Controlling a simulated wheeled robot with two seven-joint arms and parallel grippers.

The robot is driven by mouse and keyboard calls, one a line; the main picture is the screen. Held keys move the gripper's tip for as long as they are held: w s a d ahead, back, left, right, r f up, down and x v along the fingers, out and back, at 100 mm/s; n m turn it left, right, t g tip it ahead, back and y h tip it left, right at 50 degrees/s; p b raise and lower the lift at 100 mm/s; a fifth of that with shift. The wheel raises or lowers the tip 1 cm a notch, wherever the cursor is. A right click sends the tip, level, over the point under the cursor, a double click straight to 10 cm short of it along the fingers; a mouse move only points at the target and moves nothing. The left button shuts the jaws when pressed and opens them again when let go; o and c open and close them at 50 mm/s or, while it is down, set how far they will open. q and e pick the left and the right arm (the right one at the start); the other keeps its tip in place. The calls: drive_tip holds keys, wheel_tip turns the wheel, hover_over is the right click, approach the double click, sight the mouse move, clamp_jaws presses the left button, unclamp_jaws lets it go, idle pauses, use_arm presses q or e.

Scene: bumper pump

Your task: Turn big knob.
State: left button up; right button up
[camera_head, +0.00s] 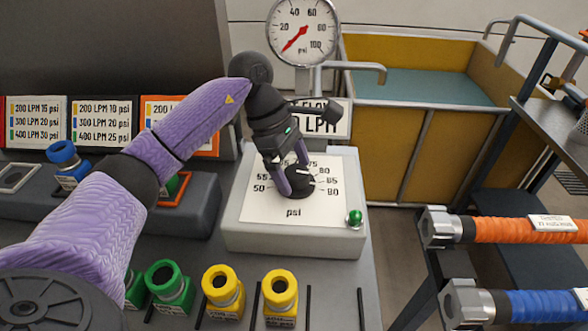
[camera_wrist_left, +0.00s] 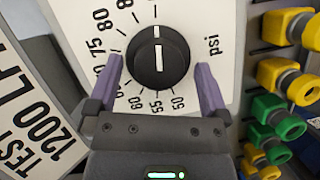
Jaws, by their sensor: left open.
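The big black knob (camera_head: 298,183) sits in the middle of a white psi dial plate (camera_head: 262,208) on a pale box. In the left wrist view the knob (camera_wrist_left: 158,58) is round with a white pointer line across its top. My left gripper (camera_head: 294,178) is open and reaches down over the dial from above. In the left wrist view its two purple fingers (camera_wrist_left: 158,78) stand one on each side of the knob, with gaps that look clear of it. Part of the dial is hidden behind the fingers in the head view. My right gripper is not in view.
A green button (camera_head: 355,216) is at the box's front right corner. A round gauge (camera_head: 303,32) stands behind. Yellow (camera_head: 281,291) and green (camera_head: 167,281) fittings stand in front. Orange (camera_head: 520,230) and blue (camera_head: 540,305) hoses lie at right. Label cards stand at left.

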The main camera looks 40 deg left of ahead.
use_arm(q)
drive_tip(key=c, duration=1.2)
drive_tip(key=shift+c, duration=0.2)
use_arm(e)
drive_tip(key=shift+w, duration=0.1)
